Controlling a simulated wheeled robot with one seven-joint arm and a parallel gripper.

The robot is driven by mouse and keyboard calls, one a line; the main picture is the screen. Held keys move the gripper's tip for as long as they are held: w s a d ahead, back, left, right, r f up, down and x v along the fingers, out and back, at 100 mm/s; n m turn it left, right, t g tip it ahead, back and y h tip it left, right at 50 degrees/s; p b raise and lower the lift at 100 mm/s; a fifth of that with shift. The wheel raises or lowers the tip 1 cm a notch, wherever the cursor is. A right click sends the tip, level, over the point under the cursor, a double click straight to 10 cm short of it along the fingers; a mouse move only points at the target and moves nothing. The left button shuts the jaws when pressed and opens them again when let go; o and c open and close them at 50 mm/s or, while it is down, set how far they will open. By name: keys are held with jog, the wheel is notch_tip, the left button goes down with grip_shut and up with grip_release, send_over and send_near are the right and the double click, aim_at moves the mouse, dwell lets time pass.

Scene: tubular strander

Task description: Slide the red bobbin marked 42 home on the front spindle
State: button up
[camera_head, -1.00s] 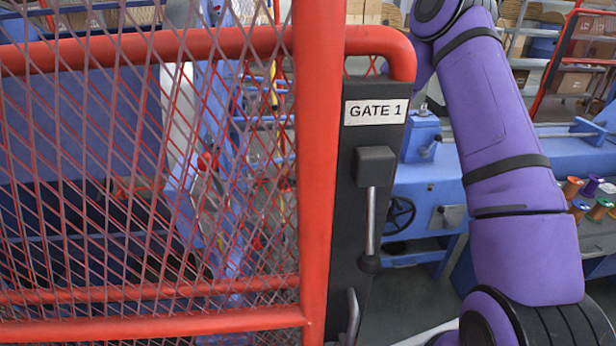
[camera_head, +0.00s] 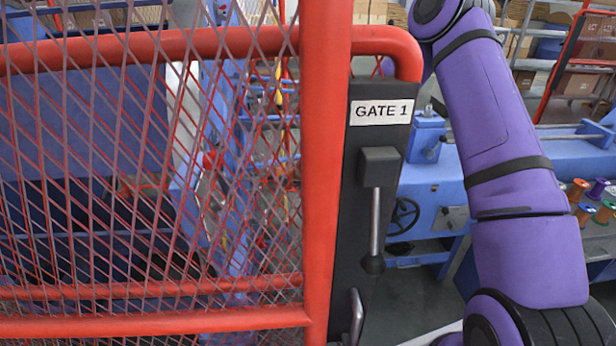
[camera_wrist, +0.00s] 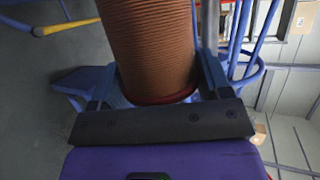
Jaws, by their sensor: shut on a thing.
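In the wrist view, a bobbin (camera_wrist: 150,45) wound with copper-brown strand stands large between the fingers of my gripper (camera_wrist: 158,82). A red flange edge shows at its near end. My gripper is shut on it, one bluish finger along each side. The number 42 does not show, and the bobbin's far end is cut off by the top of the picture. I cannot make out the front spindle in either view. In the head view my gripper and the held bobbin do not show.
A red mesh gate (camera_head: 312,200) with a "GATE 1" sign (camera_head: 382,112) fills the left and middle of the head view. Blue machinery stands behind it. A yellow-ended bar (camera_wrist: 65,27) shows in the wrist view.

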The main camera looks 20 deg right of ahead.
jog(key=shift+w+a, duration=0.15)
jog(key=shift+a, duration=0.55)
jog(key=shift+a, duration=0.2)
jog(key=shift+w+a, duration=0.25)
jog(key=shift+a, duration=0.9)
jog(key=shift+w+a, duration=0.2)
jog(key=shift+a, duration=0.95)
jog(key=shift+w+a, duration=0.25)
jog(key=shift+a, duration=0.9)
jog(key=shift+a, duration=0.25)
jog(key=shift+w+a, duration=0.2)
jog(key=shift+a, duration=0.6)
jog(key=shift+w+a, duration=0.15)
jog(key=shift+a, duration=0.6)
jog(key=shift+w+a, duration=0.2)
jog(key=shift+a, duration=0.6)
jog(key=o, duration=1.6)
jog(key=shift+c, duration=0.2)
jog(key=shift+s, duration=0.1)
